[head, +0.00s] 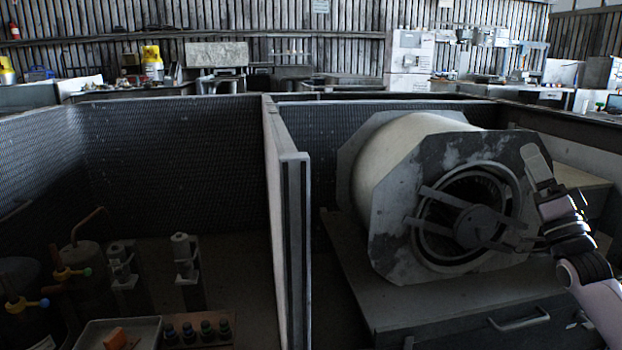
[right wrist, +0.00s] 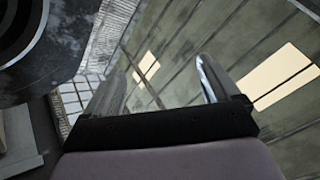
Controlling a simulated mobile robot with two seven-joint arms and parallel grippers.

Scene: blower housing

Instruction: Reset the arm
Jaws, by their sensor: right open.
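My right arm (head: 597,290) comes in from the lower right in the head view. Its gripper (head: 537,165) points upward in front of the right side of the blower housing. In the right wrist view the same gripper (right wrist: 158,75) has its two fingers apart with nothing between them. The blower housing (head: 395,185) is a pale drum between dark octagonal end plates, with a round opening and a hub. Part of its dark plate (right wrist: 75,50) shows at the left of the right wrist view, beside the gripper. My left gripper is not in view.
The housing rests on a grey drawer bench (head: 430,298). A partition (head: 290,210) divides this bay from the left one. A tray (head: 85,335), a rack of several dark bottles (head: 198,330) and valve fittings (head: 185,258) stand at lower left. Open space lies above the housing.

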